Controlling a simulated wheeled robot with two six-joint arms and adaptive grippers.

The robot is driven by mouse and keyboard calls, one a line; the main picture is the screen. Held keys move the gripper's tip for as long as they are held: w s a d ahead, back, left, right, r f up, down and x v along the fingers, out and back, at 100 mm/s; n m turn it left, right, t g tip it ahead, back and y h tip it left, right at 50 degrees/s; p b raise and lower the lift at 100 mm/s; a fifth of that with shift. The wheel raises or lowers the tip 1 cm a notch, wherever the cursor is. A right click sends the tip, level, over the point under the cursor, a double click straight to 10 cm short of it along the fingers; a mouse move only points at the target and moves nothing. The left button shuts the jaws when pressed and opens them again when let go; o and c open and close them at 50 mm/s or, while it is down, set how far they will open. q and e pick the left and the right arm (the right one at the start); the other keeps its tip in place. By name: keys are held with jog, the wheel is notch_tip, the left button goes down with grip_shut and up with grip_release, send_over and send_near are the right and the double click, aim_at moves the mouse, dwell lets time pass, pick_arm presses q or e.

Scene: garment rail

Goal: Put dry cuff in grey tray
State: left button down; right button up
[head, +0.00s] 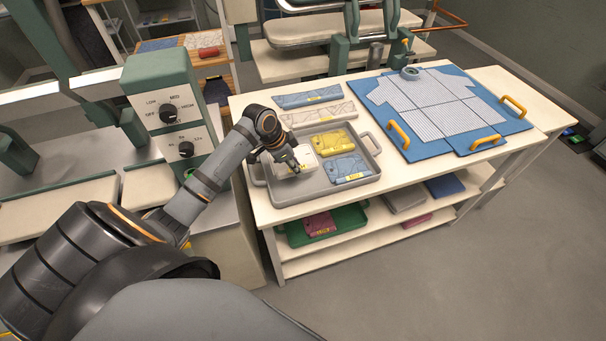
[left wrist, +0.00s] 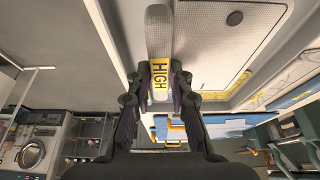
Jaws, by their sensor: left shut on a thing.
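The grey tray (head: 325,194) sits on the near left part of the pale table. A yellow labelled piece (head: 333,142) and a blue labelled piece (head: 348,169) lie in it, with a white piece (head: 308,155) at its left side, partly hidden by my gripper. My left gripper (head: 294,167) is low over the tray's left part. In the left wrist view it is shut on a pale grey piece (left wrist: 158,35) with a yellow label reading HIGH. I cannot tell whether this held piece touches the tray. My right gripper is not in view.
Blue and pale labelled strips (head: 309,96) lie behind the tray. A blue board (head: 455,143) with yellow handles and a checked shirt piece lies to the right. A green control box (head: 168,110) stands left. A lower shelf holds a green tray (head: 322,227).

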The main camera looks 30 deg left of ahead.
aim_at(302, 167)
pick_arm(q)
jog(key=shift+w+d+f, duration=0.2)
jog(key=shift+w+f, duration=0.4)
jog(key=shift+f, duration=0.05)
jog(key=shift+w+d+f, duration=0.15)
jog(key=shift+w+f, duration=0.6)
jog(key=shift+f, duration=0.15)
jog(key=shift+w+d+f, duration=0.1)
jog(key=shift+w+f, duration=0.05)
jog(key=shift+f, duration=0.1)
notch_tip(302, 167, down, 2)
jog(key=shift+f+p, duration=0.2)
jog(key=shift+p, duration=0.75)
jog(key=shift+f, duration=0.4)
jog(key=c, duration=1.2)
grip_release()
jog(key=shift+f, duration=0.1)
